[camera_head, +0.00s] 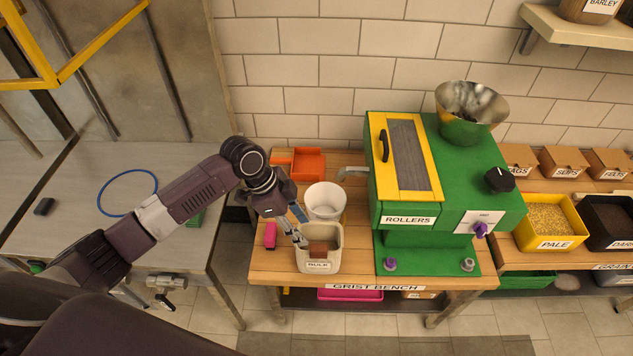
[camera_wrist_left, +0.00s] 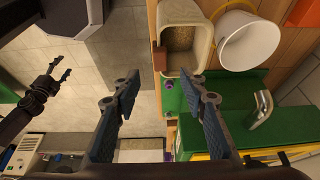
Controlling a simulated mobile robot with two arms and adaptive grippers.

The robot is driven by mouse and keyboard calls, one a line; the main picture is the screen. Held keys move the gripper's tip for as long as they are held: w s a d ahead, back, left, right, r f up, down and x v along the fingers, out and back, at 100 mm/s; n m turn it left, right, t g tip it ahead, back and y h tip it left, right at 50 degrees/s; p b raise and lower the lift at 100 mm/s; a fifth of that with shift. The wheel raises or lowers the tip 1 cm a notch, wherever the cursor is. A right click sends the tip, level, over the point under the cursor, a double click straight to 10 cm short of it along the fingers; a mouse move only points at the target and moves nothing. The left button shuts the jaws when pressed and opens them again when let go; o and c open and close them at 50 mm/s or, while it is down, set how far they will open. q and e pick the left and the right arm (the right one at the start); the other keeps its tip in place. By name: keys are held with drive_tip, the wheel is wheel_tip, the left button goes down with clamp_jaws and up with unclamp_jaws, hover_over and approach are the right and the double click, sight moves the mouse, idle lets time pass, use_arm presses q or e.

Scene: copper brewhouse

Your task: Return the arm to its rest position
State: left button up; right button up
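My left arm (camera_head: 178,200) reaches in from the left over the grist bench. My left gripper (camera_head: 297,228) hangs at the left edge of the cream BULK bin (camera_head: 304,262), close to the white bucket (camera_head: 325,200). In the left wrist view the left gripper (camera_wrist_left: 160,95) is open, with nothing between its fingers. The bin (camera_wrist_left: 164,14) with grain in it lies beyond the fingertips; I cannot tell whether they touch it. My right gripper (camera_wrist_left: 62,70) shows at the left of that view, fingers apart and empty, over the floor. It is not in the head view.
The green ROLLERS mill (camera_head: 450,185) with a metal hopper bowl (camera_head: 470,108) stands right of the bin. An orange tray (camera_head: 308,164) and a pink block (camera_head: 270,235) are on the bench (camera_head: 275,270). A grey table (camera_head: 80,205) with a blue ring stands left, under my arm.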

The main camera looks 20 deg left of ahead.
use_arm(q)
drive_tip(key=shift+d, duration=0.1)
drive_tip(key=s+d+f+n+t, duration=0.1)
drive_tip(key=s+d+f+n, duration=0.1)
drive_tip(key=s+d, duration=0.3)
drive_tip(key=s+d+f+n, duration=0.2)
drive_tip(key=s+n, duration=0.1)
drive_tip(key=s, duration=0.4)
drive_tip(key=s+a+r+n+t+y, duration=0.1)
drive_tip(key=s+a+r+n+y, duration=0.25)
drive_tip(key=s+a+n, duration=0.55)
drive_tip(key=s+f+m+g+b, duration=0.1)
drive_tip(key=s+f, duration=0.1)
drive_tip(key=f, duration=1.3)
drive_tip(key=s+f+m+b, duration=0.1)
drive_tip(key=s+f, duration=0.1)
drive_tip(key=f, duration=1.4)
drive_tip(key=s+a+f+g+b, duration=0.1)
drive_tip(key=s+a+f, duration=0.1)
drive_tip(key=s+f, duration=1.3)
drive_tip(key=shift+s+a+f+y, duration=0.2)
drive_tip(key=shift+s+y, duration=0.15)
drive_tip(key=shift+s, duration=0.4)
